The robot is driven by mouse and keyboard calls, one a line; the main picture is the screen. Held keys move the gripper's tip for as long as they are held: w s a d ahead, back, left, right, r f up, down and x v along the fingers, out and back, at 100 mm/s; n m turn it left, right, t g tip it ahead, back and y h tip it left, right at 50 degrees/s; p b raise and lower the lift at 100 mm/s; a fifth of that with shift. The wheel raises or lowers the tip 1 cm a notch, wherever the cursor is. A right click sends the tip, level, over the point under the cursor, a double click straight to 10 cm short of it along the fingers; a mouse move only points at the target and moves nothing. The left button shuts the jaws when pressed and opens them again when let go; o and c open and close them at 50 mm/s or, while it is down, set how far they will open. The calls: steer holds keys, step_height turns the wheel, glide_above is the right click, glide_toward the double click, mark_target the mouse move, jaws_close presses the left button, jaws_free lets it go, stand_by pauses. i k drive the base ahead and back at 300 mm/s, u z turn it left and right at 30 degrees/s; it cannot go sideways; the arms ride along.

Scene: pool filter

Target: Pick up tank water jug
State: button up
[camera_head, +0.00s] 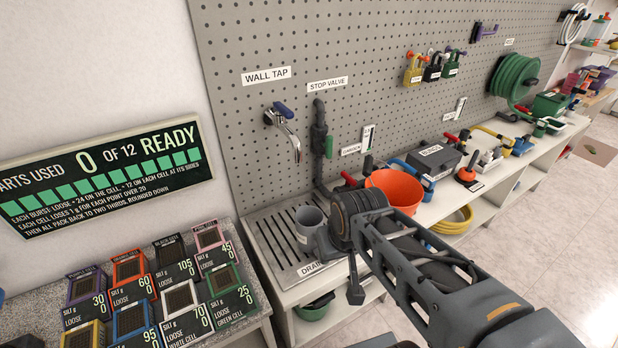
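A grey jug-like vessel (308,224) stands upright on the slotted drain tray (268,237), below the wall tap. No label on it can be read, so I cannot tell if it is the tank water jug. The arm's wrist joint overlaps the vessel's right side in the picture. I cannot tell whether they touch, and the fingers are not clear.
The wall tap (284,128) and stop valve (319,140) are on the pegboard. An orange bucket (395,188) stands behind my arm on the bench. Labelled cells (178,297) fill the left counter. A green basin (316,306) sits under the tray.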

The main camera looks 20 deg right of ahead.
mark_target(308, 218)
steer(key=z, duration=1.65)
steer(key=k, duration=0.85)
steer(key=u, duration=1.4)
steer(key=i, duration=0.4)
steer(key=z, duration=0.1)
